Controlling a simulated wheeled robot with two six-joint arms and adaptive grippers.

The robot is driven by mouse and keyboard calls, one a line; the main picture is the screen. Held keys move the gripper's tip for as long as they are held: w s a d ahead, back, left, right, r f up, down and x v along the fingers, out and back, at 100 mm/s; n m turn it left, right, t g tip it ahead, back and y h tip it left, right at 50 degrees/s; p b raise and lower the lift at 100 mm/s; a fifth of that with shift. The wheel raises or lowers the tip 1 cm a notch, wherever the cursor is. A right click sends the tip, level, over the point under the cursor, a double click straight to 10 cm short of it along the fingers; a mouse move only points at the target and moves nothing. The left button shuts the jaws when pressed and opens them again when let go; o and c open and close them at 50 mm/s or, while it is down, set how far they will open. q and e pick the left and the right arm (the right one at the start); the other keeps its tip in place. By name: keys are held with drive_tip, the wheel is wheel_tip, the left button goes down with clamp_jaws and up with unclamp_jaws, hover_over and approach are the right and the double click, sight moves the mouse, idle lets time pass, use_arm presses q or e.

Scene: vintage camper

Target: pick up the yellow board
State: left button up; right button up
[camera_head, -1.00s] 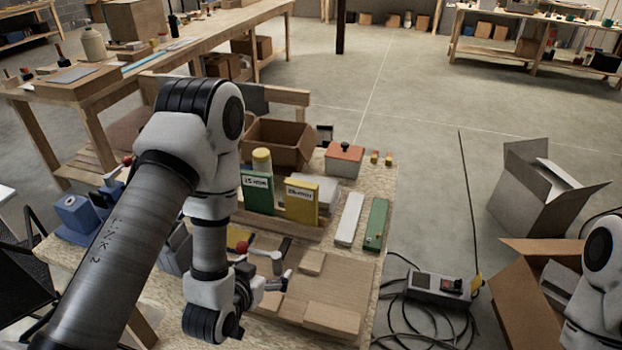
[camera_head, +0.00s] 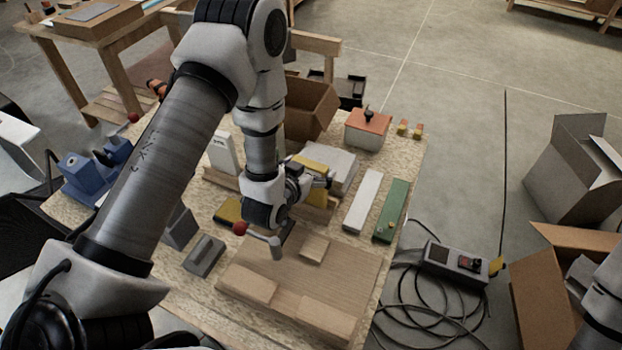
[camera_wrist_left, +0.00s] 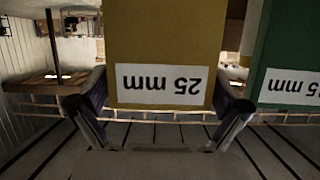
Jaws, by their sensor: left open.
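The yellow board (camera_wrist_left: 165,40) stands in the left wrist view with a white label reading "25 mm", upside down there. In the head view its top (camera_head: 312,165) shows beside my left wrist, the rest mostly hidden. My left gripper (camera_wrist_left: 160,98) is open, one finger on each side of the yellow board, with small gaps. In the head view the same gripper (camera_head: 320,184) is at the board.
A green board (camera_wrist_left: 285,45) stands close to the right in the left wrist view. White (camera_head: 362,200) and green (camera_head: 391,211) bars lie right of the gripper. A wooden board with blocks (camera_head: 345,275) lies in front. A red-knobbed lever (camera_head: 262,238) is near my wrist.

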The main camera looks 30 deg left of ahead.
use_arm(q)
drive_tip(key=shift+w+f, duration=0.1)
drive_tip(key=shift+s+a, duration=0.1)
drive_tip(key=shift+s, duration=0.1)
drive_tip(key=shift+s+r, duration=0.15)
drive_tip(key=shift+r, duration=0.05)
drive_tip(key=c, duration=1.4)
drive_tip(key=shift+o, duration=0.2)
